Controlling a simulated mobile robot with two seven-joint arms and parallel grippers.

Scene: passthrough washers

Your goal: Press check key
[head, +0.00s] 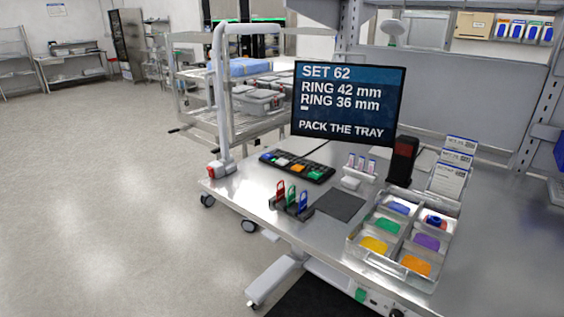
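A black keypad (318,167) lies on the steel table behind the small stand of coloured tags. It has several coloured keys, among them white, orange and green. Their labels are too small to read, so I cannot tell which is the check key. A monitor (348,103) above the keypad reads "SET 62, RING 42 mm, RING 36 mm, PACK THE TRAY". Neither of my grippers is in view, and nothing touches the keypad.
A tray with compartments (352,251) holds several coloured pieces at the table's right front. A stand with red, green and blue tags (291,207), a dark mat (340,205) and a white holder (359,170) stand near the keypad. A cart with grey bins (257,101) stands behind.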

